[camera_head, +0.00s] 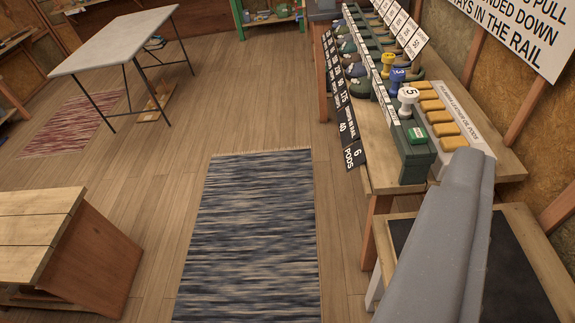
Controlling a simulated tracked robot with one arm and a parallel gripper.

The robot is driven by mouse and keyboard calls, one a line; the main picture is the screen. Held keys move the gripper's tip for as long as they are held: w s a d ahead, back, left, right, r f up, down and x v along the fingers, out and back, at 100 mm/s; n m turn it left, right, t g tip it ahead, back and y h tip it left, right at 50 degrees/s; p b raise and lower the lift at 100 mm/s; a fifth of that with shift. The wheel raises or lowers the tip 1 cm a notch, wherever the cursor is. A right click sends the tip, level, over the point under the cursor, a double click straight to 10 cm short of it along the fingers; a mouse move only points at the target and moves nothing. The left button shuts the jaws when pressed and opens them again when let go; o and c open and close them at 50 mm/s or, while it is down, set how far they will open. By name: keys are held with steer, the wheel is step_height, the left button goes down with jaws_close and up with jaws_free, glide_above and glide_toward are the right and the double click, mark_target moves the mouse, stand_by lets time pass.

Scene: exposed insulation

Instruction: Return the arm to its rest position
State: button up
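My gripper does not show in this view. A long smooth grey shape (440,240) runs up from the lower right edge and overlaps the end of the workbench. It may be a link of my own arm; I cannot tell for sure. Whether the gripper holds anything is not shown.
A wooden workbench (377,176) along the right wall carries a dark green rail (417,159) with knobs and a tray of yellow blocks (443,116). A striped rug (255,235) lies mid-floor. A grey-topped table (120,40) stands upper left, a wooden box (85,250) lower left.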

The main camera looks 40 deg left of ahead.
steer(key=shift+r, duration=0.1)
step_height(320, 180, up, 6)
steer(key=p, duration=0.6)
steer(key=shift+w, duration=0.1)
